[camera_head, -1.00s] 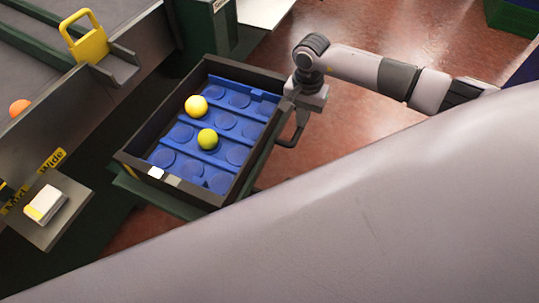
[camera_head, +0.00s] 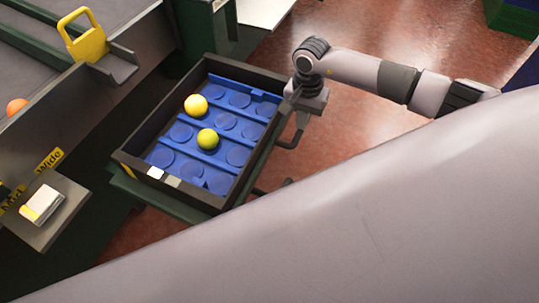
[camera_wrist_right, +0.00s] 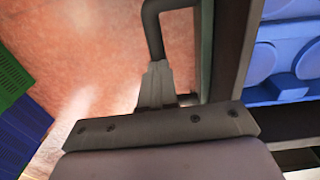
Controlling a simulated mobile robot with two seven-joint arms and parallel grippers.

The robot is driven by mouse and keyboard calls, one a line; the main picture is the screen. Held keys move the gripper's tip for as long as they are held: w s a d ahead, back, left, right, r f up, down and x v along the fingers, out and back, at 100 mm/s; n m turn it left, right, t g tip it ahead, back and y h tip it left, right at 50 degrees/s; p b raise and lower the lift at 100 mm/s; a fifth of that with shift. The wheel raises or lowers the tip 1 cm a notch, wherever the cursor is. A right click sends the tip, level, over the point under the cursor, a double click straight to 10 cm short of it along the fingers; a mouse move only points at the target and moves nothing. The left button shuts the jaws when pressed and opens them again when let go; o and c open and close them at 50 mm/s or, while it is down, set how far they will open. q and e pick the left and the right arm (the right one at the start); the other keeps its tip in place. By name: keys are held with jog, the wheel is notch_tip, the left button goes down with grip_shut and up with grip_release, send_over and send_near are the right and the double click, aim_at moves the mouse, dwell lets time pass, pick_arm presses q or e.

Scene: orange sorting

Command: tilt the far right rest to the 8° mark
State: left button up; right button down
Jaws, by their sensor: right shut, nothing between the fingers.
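A dark crate (camera_head: 128,153) with a blue cupped insert (camera_head: 181,131) sits on a green rest (camera_head: 165,197). A dark bent handle (camera_head: 292,136) stands out at its right side; a dark bar also shows in the right wrist view (camera_wrist_right: 155,22). My right gripper (camera_head: 296,90) is at the crate's far right corner, near the handle. Its shut fingers (camera_wrist_right: 157,82) point along the crate's outer wall and overlap the bar in the right wrist view; contact cannot be told. No 8° mark can be read. My left gripper is not in view.
A yellow fruit (camera_head: 196,105) and a yellow-green one (camera_head: 208,139) lie in the crate. At left are a chute with a yellow gate (camera_head: 85,38), an orange (camera_head: 16,107) and a small white block (camera_head: 42,204). My large pale arm link hides the lower right. Red floor lies beyond.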

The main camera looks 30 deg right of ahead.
jog(key=shift+f+b, duration=0.75)
jog(key=shift+f, duration=0.15)
dwell(0.5)
jog(key=shift+r, duration=0.1)
notch_tip(320, 180, up, 9)
jog(key=p, duration=0.6)
dwell(0.3)
dwell(0.5)
